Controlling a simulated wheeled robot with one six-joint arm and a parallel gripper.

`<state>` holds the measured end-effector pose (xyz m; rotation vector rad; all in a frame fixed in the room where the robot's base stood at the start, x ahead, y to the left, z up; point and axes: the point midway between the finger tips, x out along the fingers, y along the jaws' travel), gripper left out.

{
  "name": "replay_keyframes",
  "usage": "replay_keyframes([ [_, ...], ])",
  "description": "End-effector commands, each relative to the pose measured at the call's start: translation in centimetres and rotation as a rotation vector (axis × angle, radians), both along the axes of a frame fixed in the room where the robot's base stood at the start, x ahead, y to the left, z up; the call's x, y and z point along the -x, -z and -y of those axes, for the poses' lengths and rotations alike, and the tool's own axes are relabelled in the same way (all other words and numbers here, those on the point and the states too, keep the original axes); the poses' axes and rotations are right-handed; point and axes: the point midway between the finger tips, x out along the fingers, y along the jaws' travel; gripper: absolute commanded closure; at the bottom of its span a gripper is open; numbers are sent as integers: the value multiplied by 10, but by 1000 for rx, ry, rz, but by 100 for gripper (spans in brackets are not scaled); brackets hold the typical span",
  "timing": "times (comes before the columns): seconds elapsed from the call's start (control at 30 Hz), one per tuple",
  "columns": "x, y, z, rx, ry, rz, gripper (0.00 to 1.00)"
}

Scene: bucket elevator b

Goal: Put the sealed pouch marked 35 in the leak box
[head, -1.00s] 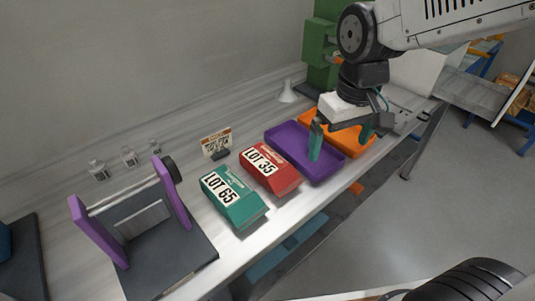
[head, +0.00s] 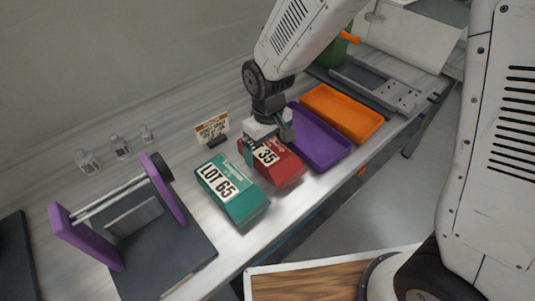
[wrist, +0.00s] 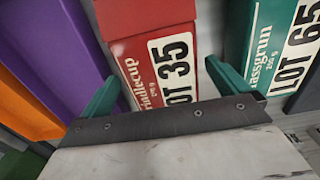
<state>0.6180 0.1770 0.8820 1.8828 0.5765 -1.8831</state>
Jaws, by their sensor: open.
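The red pouch marked LOT 35 (head: 283,170) lies on the bench between the green pouch marked LOT 65 (head: 232,194) and the purple tray (head: 330,152). My gripper (head: 268,150) is open above the red pouch's label end. In the wrist view my gripper's green fingers (wrist: 168,88) are apart, one on each side of the red pouch (wrist: 150,50), with nothing shut between them. The right finger is beside the gap to the green pouch (wrist: 262,45). An orange tray (head: 345,118) is beyond the purple one. No readable label tells which is the leak box.
A small sign (head: 211,129) stands behind the pouches. A dark stand with purple uprights (head: 165,187) is at left, with several clear bottles (head: 120,147) behind it. A grey metal fixture (head: 385,88) is beyond the orange tray.

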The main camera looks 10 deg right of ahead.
Motion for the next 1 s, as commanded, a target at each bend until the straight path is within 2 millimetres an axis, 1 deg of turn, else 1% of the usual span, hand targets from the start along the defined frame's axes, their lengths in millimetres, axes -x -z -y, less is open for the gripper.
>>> replay_keyframes([
  [0.03, 1, 9, 0, 2, 0, -3, 0],
  [0.13, 1, 19, 0, 1, 1, -2, 0],
  [0.23, 0, 24, 0, 0, 1, 0, 0],
  [0.43, 0, 24, 0, 0, 0, 0, 0],
  [0.47, 0, 24, 0, 0, 0, 0, 8],
  [0.5, 0, 23, 0, 0, 0, 0, 19],
  [0.57, 0, 23, 0, 0, 0, 0, 35],
  [0.87, 0, 22, 0, -1, 0, 1, 35],
  [0.97, 0, 16, -1, -2, 0, 2, 35],
  [1.0, -1, 10, -1, -2, 0, 3, 35],
])
